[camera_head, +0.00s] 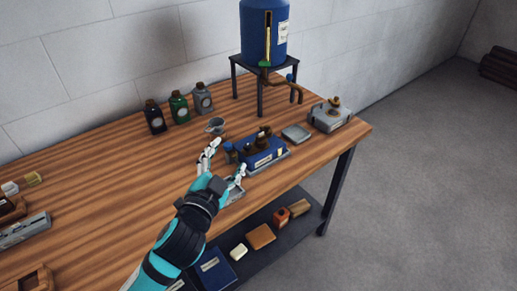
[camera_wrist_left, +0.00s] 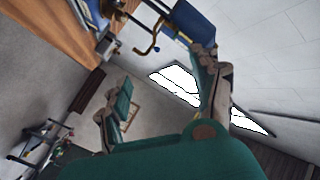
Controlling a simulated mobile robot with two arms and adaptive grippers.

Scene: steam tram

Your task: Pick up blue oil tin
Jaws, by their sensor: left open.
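In the head view my left gripper (camera_head: 227,159) is open over the wooden table, with one finger at the back and one towards the front edge. A small dark tin with a blue top (camera_head: 231,150) stands between or just beyond the fingertips; contact cannot be told. A dark blue bottle-like tin (camera_head: 155,117) stands at the back left, next to a green one (camera_head: 179,107) and a grey one (camera_head: 203,99). Which is the blue oil tin is not certain. The wrist view shows the spread fingers with nothing between them. My right gripper is not in view.
A blue box-like device (camera_head: 262,153) sits just right of the gripper. A blue tank (camera_head: 265,35) with a tap stands on a dark stand (camera_head: 261,92) behind. A small grey cup (camera_head: 215,125), grey tray (camera_head: 296,133) and grey box (camera_head: 330,117) are nearby. The left-middle tabletop is clear.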

